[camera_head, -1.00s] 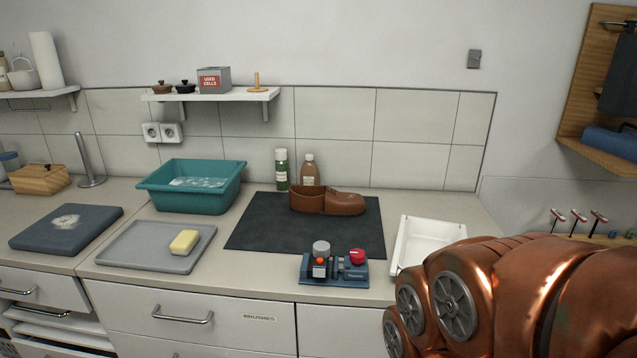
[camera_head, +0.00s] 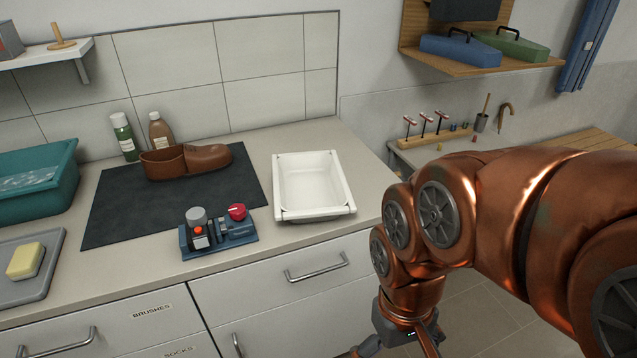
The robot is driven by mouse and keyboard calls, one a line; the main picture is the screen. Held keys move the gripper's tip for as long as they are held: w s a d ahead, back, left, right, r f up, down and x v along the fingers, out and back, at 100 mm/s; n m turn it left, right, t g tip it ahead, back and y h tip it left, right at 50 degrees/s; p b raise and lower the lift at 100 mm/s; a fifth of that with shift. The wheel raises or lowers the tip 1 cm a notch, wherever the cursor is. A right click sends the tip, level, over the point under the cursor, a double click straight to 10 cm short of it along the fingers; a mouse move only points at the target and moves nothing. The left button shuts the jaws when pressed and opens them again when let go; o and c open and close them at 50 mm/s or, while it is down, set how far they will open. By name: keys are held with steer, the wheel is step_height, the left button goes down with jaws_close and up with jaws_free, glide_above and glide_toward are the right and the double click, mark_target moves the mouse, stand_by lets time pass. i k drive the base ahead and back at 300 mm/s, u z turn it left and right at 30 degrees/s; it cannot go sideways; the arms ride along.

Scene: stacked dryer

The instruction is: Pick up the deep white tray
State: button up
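The deep white tray (camera_head: 313,208) sits empty on the countertop at its right end, to the right of the dark mat. It is rectangular with raised walls and is seen whole. My gripper (camera_head: 394,352) hangs low at the bottom edge of the view, in front of the drawers and below the counter, to the right of and apart from the tray. Its fingertips are cut off by the frame, so its opening does not show.
A blue device with a red knob (camera_head: 237,212) stands left of the tray. A brown shoe (camera_head: 186,160) is on the dark mat (camera_head: 118,212). A teal basin (camera_head: 35,190) is far left. The counter (camera_head: 270,136) ends just right of the tray.

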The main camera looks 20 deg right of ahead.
mark_target(308, 187)
steer(key=z, duration=2.2)
steer(key=k, duration=1.35)
steer(key=u, duration=1.95)
steer(key=i, duration=1)
steer(key=u, duration=0.05)
